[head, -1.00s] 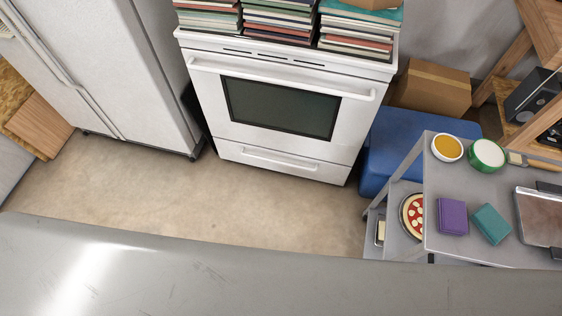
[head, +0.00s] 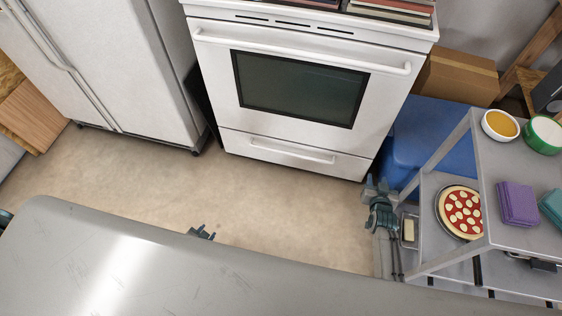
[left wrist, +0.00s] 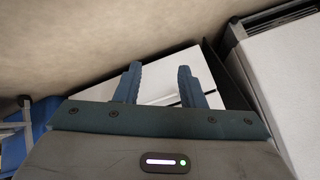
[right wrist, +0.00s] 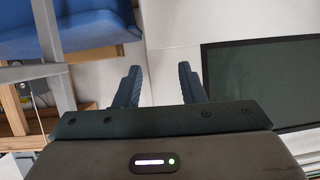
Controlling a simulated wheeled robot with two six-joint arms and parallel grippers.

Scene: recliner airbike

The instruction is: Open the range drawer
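The white range (head: 300,85) stands ahead in the head view, with its dark oven window above a drawer (head: 293,155) at the bottom. The drawer looks shut and has a white bar handle (head: 292,151). My left gripper (head: 202,233) shows just past the grey metal surface, in front of the range and apart from it. In the left wrist view it is open and empty (left wrist: 158,84). My right gripper (head: 376,186) is beside the cart, right of the drawer. In the right wrist view it is open and empty (right wrist: 160,84), with the range behind it.
A blue box (head: 430,145) sits beside the range. A white fridge (head: 110,65) is at the left. Bare floor (head: 215,190) lies before the range.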

